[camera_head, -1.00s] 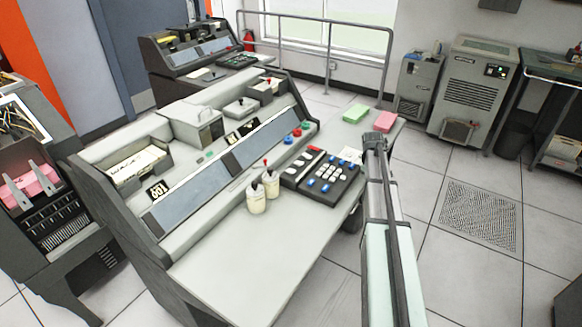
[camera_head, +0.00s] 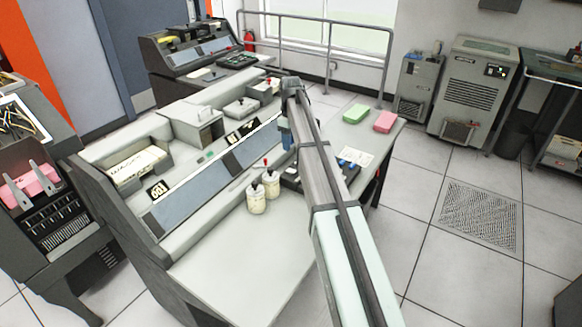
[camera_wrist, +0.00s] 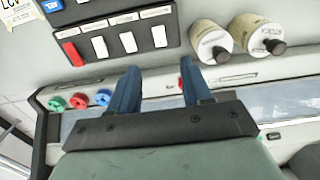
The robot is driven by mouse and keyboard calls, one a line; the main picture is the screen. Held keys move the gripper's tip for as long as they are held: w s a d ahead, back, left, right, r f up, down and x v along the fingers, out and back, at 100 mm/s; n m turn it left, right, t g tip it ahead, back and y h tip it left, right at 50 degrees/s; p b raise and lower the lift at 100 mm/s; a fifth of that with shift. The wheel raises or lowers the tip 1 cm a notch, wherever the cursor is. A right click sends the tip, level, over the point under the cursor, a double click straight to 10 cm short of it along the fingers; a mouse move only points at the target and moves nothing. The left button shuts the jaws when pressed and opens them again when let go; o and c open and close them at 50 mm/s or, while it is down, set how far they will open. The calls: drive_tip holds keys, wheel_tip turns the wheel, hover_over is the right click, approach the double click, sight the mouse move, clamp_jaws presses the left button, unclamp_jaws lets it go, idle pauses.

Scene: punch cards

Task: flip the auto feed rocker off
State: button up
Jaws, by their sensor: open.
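A dark switch panel (camera_wrist: 157,35) shows at the top of the wrist view. It carries one red rocker (camera_wrist: 72,53) and three white rockers (camera_wrist: 128,42) in a row, each with a small label. I cannot read the labels or tell which is auto feed. In the head view my arm hides most of this panel. My gripper (camera_wrist: 160,76) is open and empty, its two blue fingers apart, just below the panel in the wrist view. In the head view its blue fingers (camera_head: 286,136) hang over the console near the sloped blue-grey windows.
Two cream canisters (camera_head: 256,198) stand on the desk left of my arm. Green, red and blue round buttons (camera_wrist: 80,101) sit left of the fingers in the wrist view. Green (camera_head: 356,113) and pink (camera_head: 384,121) card stacks lie at the desk's far end. The front desktop is clear.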

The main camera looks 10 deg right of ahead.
sight(291, 170)
wheel_tip(291, 170, down, 12)
idle(0.5)
clamp_jaws()
idle(0.4)
